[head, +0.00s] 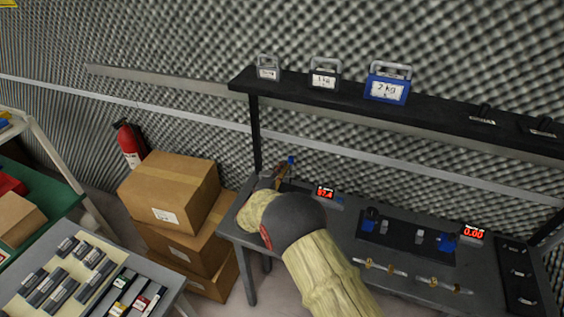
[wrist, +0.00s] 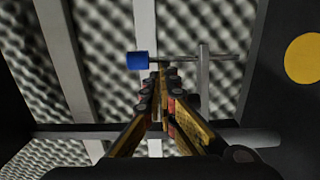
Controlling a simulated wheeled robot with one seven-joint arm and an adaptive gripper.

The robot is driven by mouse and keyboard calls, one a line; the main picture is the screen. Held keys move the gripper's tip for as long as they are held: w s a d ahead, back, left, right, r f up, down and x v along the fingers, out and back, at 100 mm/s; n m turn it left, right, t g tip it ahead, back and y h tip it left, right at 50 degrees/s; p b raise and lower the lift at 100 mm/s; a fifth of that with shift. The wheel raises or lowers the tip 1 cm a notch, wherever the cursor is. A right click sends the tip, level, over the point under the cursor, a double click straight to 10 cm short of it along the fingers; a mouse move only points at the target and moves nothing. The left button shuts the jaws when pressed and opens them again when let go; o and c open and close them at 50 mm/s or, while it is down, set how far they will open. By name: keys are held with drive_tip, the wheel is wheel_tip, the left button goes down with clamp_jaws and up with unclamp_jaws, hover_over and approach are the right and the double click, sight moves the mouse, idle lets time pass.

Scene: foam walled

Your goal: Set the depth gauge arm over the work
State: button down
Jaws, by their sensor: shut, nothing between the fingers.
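The depth gauge arm (wrist: 188,58) appears in the wrist view as a thin grey rod with a blue end (wrist: 140,60) at its left. It meets a grey upright post (wrist: 203,85) on the right. In the head view only the blue end (head: 291,160) shows clearly, above the left end of the dark bench (head: 350,243). My gripper (wrist: 160,72) is shut and empty, its fingertips just below the rod in the picture, right of the blue end. I cannot tell whether they touch it. In the head view my gripper (head: 284,171) is partly hidden by my arm, as is the gauge's base.
A red-digit display (head: 325,192) stands right of my gripper, and another (head: 473,233) farther right. A black plate with blue-knobbed fixtures (head: 405,238) lies between them. A shelf (head: 420,110) with weights runs above the bench. Cardboard boxes (head: 168,190) stand at left.

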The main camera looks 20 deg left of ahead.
drive_tip(key=shift+s+d, duration=0.1)
drive_tip(key=shift+s, duration=0.25)
drive_tip(key=shift+s+p, duration=0.15)
drive_tip(key=shift+p, duration=0.15)
idle(1.4)
